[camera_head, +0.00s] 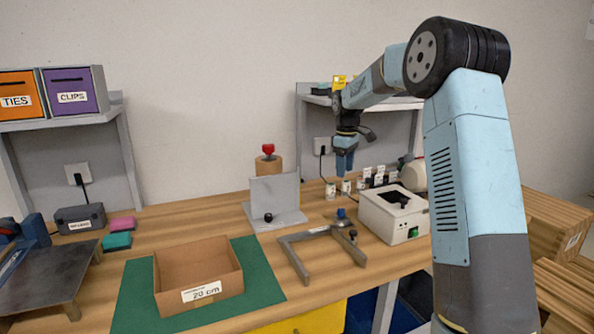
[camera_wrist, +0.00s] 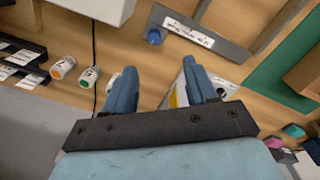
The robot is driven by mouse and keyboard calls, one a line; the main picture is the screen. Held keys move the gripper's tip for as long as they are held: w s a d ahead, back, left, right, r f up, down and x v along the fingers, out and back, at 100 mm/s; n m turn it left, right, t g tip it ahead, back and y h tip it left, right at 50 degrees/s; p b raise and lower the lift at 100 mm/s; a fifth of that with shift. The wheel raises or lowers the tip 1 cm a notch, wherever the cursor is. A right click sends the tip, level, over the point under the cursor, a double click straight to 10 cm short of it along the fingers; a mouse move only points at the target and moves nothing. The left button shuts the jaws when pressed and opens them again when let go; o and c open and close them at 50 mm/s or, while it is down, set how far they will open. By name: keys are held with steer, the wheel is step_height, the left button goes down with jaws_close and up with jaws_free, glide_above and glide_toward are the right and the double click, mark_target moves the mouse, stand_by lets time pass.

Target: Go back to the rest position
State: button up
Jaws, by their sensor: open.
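My gripper (camera_head: 345,160) hangs from my blue arm above the back of the workbench, fingers pointing down. In the wrist view my gripper (camera_wrist: 158,95) shows two blue fingers spread apart, with nothing held between them. Below and around it in the head view are small labelled jars (camera_head: 331,190) and a white box-shaped device (camera_head: 395,215) with a dark opening on top. The fingers look apart from these things.
An open cardboard box (camera_head: 198,273) marked "20 cm" sits on a green mat (camera_head: 262,285). A grey metal frame (camera_head: 297,258) lies right of it. A grey upright plate (camera_head: 275,200) stands behind. Orange (camera_head: 20,96) and purple (camera_head: 75,91) bins sit on the left shelf.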

steer(key=s+r+m+t, duration=0.15)
steer(key=s+r, duration=0.25)
steer(key=s, duration=0.4)
steer(key=s+r+m, duration=0.2)
steer(key=s+r, duration=0.2)
steer(key=s, duration=0.4)
steer(key=s+r+m+t, duration=0.1)
steer(key=s+r+m, duration=0.1)
steer(key=s+r, duration=0.35)
steer(key=s+f+m+t, duration=0.1)
steer(key=s+f+m, duration=0.1)
steer(key=s, duration=1)
steer(key=s+f+m+t, duration=0.1)
steer(key=s+f+m, duration=0.2)
steer(key=s, duration=1)
steer(key=shift+d+f+t, duration=0.15)
steer(key=shift+f+t, duration=0.2)
steer(key=shift+f, duration=0.5)
steer(key=shift+s, duration=0.1)
